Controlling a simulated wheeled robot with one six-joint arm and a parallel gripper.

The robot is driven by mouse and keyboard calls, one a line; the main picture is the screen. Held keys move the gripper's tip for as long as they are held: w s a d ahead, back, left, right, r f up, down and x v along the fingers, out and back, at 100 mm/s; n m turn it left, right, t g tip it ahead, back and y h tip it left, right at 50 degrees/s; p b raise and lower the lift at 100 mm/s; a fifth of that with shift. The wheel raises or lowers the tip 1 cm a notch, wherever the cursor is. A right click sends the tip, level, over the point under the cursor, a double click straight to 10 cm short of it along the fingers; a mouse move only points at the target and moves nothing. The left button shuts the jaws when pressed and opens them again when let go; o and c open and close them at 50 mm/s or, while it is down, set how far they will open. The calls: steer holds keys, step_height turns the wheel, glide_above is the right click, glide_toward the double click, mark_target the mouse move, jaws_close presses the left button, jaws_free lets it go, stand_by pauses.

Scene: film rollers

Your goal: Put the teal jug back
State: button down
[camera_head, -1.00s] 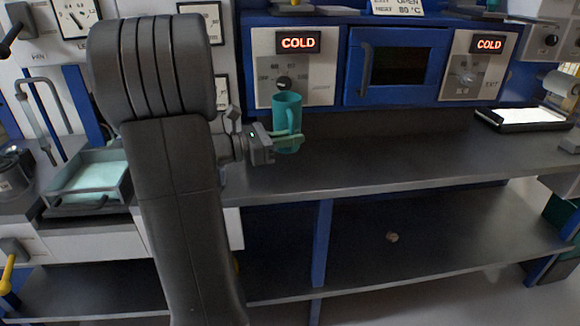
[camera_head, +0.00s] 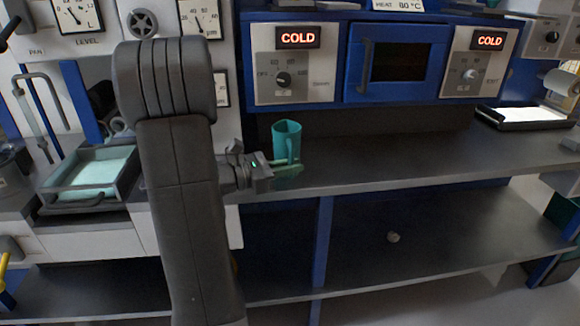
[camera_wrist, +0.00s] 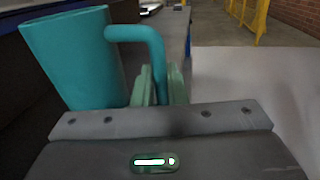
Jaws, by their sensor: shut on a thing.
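The teal jug (camera_head: 285,142) is upright at the left end of the dark counter, in front of the left COLD panel. In the wrist view the jug (camera_wrist: 72,58) fills the upper left, with its open top and its handle (camera_wrist: 155,60) in sight. My gripper (camera_head: 288,166) reaches in from the left, and its green fingers (camera_wrist: 160,88) are shut on the jug's handle. The jug's base is partly hidden by the fingers, so I cannot tell whether it touches the counter.
The counter (camera_head: 400,160) is clear to the right of the jug, up to a black tray (camera_head: 490,118) with a white sheet. A blue oven door (camera_head: 397,62) is behind. A tray of pale liquid (camera_head: 95,180) is at left.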

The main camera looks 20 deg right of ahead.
steer(key=c, duration=1.5)
jaws_free()
steer(key=shift+o, duration=0.2)
steer(key=shift+r, duration=0.15)
steer(key=a+p, duration=0.1)
steer(key=a, duration=1.1)
steer(key=shift+w, duration=0.25)
